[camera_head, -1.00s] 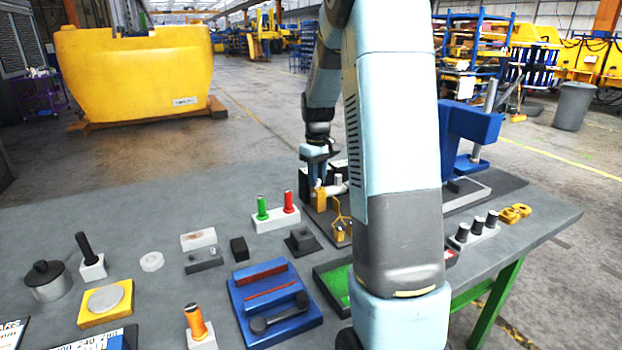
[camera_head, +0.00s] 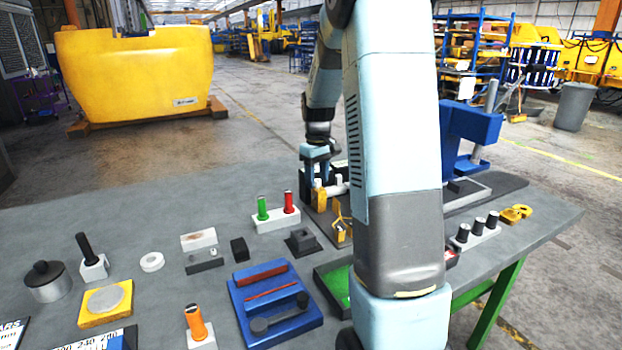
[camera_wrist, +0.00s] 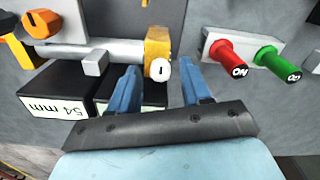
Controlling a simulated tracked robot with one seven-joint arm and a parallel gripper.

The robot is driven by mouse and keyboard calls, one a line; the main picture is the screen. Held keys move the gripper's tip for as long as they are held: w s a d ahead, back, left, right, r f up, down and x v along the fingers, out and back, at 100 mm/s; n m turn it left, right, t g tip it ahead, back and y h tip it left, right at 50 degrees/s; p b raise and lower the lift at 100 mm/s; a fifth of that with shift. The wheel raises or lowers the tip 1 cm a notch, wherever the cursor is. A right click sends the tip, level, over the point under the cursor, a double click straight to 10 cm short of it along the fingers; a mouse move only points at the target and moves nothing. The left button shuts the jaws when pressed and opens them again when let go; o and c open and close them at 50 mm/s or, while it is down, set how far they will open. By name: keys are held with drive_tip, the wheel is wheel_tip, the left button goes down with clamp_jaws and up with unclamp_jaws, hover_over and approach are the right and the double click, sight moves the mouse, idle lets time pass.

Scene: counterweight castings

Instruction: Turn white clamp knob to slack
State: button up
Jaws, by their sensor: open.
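The white clamp knob (camera_wrist: 160,69) is a small round knob with a dark line on its face, on the end of a yellow block (camera_wrist: 157,46). A pale bar (camera_wrist: 95,52) runs from the block to the left in the wrist view. My gripper (camera_wrist: 160,75) is open, its two blue fingers apart on either side of the knob as seen there. I cannot tell whether a finger touches it. In the head view my gripper (camera_head: 316,172) is over the yellow block (camera_head: 320,196), and the knob cannot be made out.
Two dark blocks, one labelled 54 mm (camera_wrist: 53,96), lie under the bar. A stand with red (camera_wrist: 232,55) and green (camera_wrist: 275,63) handles is close on the right in the wrist view. A blue tray (camera_head: 270,305) and other parts crowd the table. My arm hides part of it.

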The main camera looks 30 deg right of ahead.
sight(317, 180)
wheel_tip(317, 180, up, 14)
drive_tip(key=shift+f, duration=0.15)
idle(0.6)
idle(0.3)
drive_tip(key=s+a+r+m+t, duration=0.1)
drive_tip(key=s+a+r+t, duration=0.1)
drive_tip(key=s+a, duration=0.6)
drive_tip(key=s+a+r+m+t, duration=0.1)
drive_tip(key=s+a+r+t, duration=0.3)
drive_tip(key=s, duration=0.9)
drive_tip(key=s+a+f+m, duration=0.1)
drive_tip(key=s+a+f, duration=0.2)
drive_tip(key=s, duration=0.5)
drive_tip(key=shift+s+a+f, duration=0.35)
drive_tip(key=shift+a+f, duration=0.05)
drive_tip(key=shift+f, duration=0.5)
